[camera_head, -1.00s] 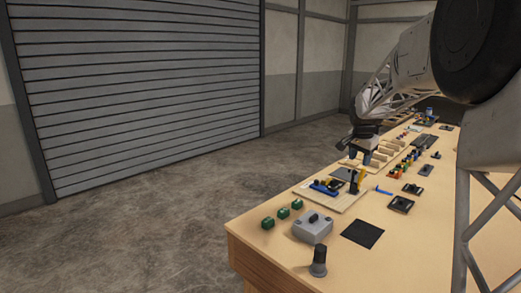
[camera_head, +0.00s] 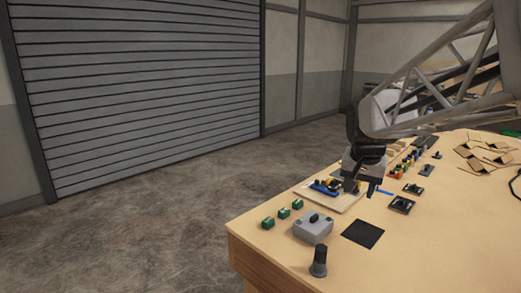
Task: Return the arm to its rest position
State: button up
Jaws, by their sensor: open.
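My arm reaches in from the right edge, and my gripper (camera_head: 361,189) hangs pointing down above the wooden table (camera_head: 345,265). The gripper is open, and I see nothing held in it. It is over the right part of a pale board (camera_head: 342,203) that carries blue and yellow parts (camera_head: 326,187). The gripper hides part of that board. From this view I cannot tell exactly how high the fingertips are above the board.
A grey box with a black switch (camera_head: 313,229), a black knob (camera_head: 318,262), green blocks (camera_head: 283,213) and a black square pad (camera_head: 363,234) lie at the near end. Black switches (camera_head: 402,204) and a blue stick (camera_head: 384,193) are close right of the gripper. Cardboard boxes (camera_head: 484,155) lie farther back.

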jog(key=s+a+f+n, duration=0.1)
jog(key=s+a+f, duration=0.1)
jog(key=s, duration=0.7)
jog(key=s+a+f+n, duration=0.1)
jog(key=s+f+n, duration=0.1)
jog(key=s, duration=0.6)
jog(key=s+a+f+n, duration=0.2)
jog(key=s+f, duration=0.2)
jog(key=s, duration=0.5)
jog(key=shift+s+a+f, duration=0.3)
jog(key=shift+a, duration=0.05)
